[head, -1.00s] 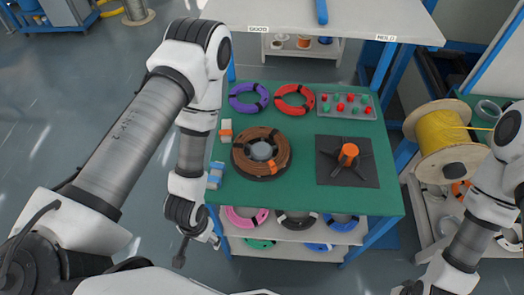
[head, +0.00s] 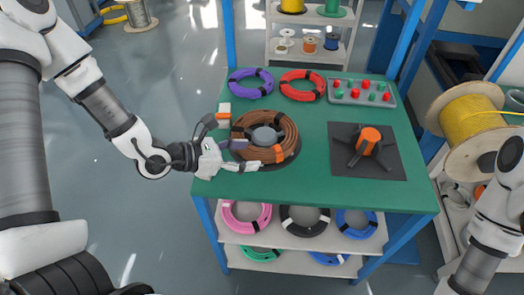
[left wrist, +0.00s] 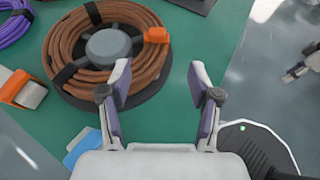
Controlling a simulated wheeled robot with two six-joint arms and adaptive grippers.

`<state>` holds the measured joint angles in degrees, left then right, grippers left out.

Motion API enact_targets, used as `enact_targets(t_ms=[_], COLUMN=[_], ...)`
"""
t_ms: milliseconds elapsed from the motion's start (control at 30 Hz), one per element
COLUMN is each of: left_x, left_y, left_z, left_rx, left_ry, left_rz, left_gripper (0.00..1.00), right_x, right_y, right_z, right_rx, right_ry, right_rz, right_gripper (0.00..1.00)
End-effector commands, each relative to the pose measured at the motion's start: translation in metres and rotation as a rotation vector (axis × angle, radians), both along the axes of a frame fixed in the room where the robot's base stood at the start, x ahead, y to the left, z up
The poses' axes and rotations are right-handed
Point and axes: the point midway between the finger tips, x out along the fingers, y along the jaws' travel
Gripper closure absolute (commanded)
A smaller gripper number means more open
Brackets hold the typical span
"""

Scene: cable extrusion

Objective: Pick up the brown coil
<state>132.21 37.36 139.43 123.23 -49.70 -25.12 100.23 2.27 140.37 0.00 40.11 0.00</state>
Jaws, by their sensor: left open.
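The brown coil (head: 287,128), bound with black bands and an orange piece, lies flat on a dark round base around a grey hub (head: 264,135) on the green table. It also shows at the upper left of the left wrist view (left wrist: 62,45). My left gripper (head: 246,155) is open and empty at the coil's near left side. In the left wrist view its fingers (left wrist: 160,72) are spread apart, with the left finger overlapping the coil's edge and green table between them.
A black stand with an orange top (head: 368,138) is right of the coil. An orange-and-white item (head: 223,112) lies close left.

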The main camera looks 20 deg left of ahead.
Motion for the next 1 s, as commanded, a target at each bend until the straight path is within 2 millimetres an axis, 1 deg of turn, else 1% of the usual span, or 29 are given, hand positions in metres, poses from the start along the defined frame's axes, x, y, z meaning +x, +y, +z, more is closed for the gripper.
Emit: enact_targets(t_ms=[33, 67, 133, 467, 700, 800, 967, 1000], left_x=[0.004, 0.005, 0.009, 0.029, 0.054, 0.058, 0.059, 0.059], left_y=[0.001, 0.001, -0.002, -0.023, -0.046, -0.051, -0.051, -0.051], left_z=[-0.002, 0.0, 0.001, -0.008, -0.019, -0.021, -0.021, -0.021], left_rx=[-0.007, -0.007, -0.002, 0.0, 0.0, -0.003, -0.005, -0.004], left_ry=[-0.02, -0.027, -0.032, -0.029, -0.03, -0.028, -0.029, -0.028], left_rz=[0.006, 0.006, 0.003, -0.001, -0.002, -0.001, 0.001, 0.001], left_gripper=[0.37, 0.37, 0.37, 0.37, 0.37, 0.37, 0.37, 0.41], right_x=[0.0, 0.0, 0.0, 0.0, 0.0, 0.0, 0.0, 0.0], right_y=[0.0, 0.0, 0.0, 0.0, 0.0, 0.0, 0.0, 0.0], right_z=[-0.011, -0.011, -0.011, -0.013, -0.011, -0.011, -0.011, -0.011], right_rx=[0.0, 0.0, 0.0, 0.0, 0.0, 0.0, 0.0, 0.0], right_ry=[-0.001, -0.001, -0.001, -0.001, -0.001, -0.001, -0.001, -0.001], right_rz=[0.0, 0.0, 0.0, 0.0, 0.0, 0.0, 0.0, 0.0], right_gripper=[0.6, 0.6, 0.6, 0.6, 0.6, 0.6, 0.6, 0.6])
